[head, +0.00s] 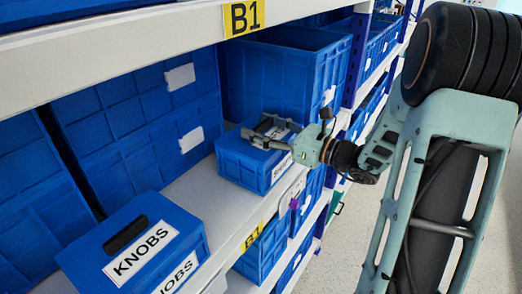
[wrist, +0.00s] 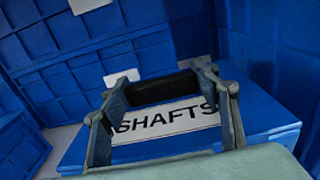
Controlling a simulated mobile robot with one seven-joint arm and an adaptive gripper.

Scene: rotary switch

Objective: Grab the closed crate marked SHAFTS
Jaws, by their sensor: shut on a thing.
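The closed blue crate marked SHAFTS (head: 240,169) sits on the grey shelf below the B1 sign. In the wrist view its blue lid (wrist: 257,128) carries a white SHAFTS label and a black handle (wrist: 162,88). My gripper (head: 266,132) reaches in from the right over the lid. Its fingers (wrist: 165,105) are shut on the black handle, one at each side of it. The gripper hides part of the lid and its label in the head view.
A closed blue crate marked KNOBS (head: 80,255) stands nearer on the same shelf (head: 200,205). Large blue crates (head: 275,75) stand close behind and to the left. Another shelf beam (head: 150,45) runs above. Bare shelf lies between the two small crates.

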